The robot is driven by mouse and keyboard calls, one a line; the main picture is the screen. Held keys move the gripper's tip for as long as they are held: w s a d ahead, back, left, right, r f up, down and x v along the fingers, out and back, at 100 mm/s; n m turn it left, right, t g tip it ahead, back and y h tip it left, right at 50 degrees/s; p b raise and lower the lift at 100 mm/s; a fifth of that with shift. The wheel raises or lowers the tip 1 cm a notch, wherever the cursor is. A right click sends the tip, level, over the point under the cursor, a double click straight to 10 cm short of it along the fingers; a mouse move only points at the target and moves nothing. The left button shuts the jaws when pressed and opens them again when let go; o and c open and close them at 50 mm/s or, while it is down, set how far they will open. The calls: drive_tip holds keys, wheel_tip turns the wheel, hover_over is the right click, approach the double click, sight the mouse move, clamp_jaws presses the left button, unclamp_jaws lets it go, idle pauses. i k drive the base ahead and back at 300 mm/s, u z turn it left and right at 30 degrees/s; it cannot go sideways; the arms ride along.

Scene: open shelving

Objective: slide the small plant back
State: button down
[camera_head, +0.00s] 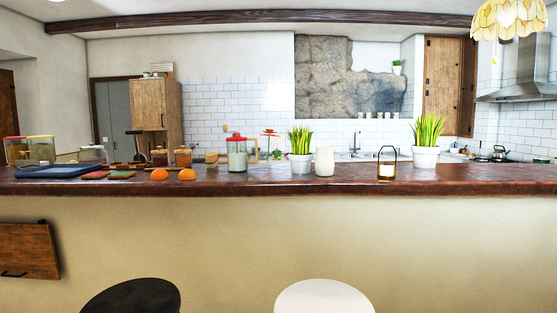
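Two potted green plants stand upright on the dark wooden counter (330,188). The smaller plant (300,147) has a white pot and stands near the middle of the counter. The larger plant (426,140), also in a white pot, stands further right. A white vase (324,161) is close on the right of the smaller plant. Another small plant (397,67) sits high on a ledge at the far wall. My gripper is not in view.
A red-lidded jar (237,154) is left of the smaller plant, and a lantern (387,164) is right of the vase. Orange halves (187,175), boards and jars crowd the counter's left. A black stool (132,297) and a white stool (323,297) stand in front.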

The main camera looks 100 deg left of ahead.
sight(301, 159)
drive_tip(key=u, duration=3.05)
drive_tip(key=i, duration=1.65)
drive_tip(key=z, duration=0.05)
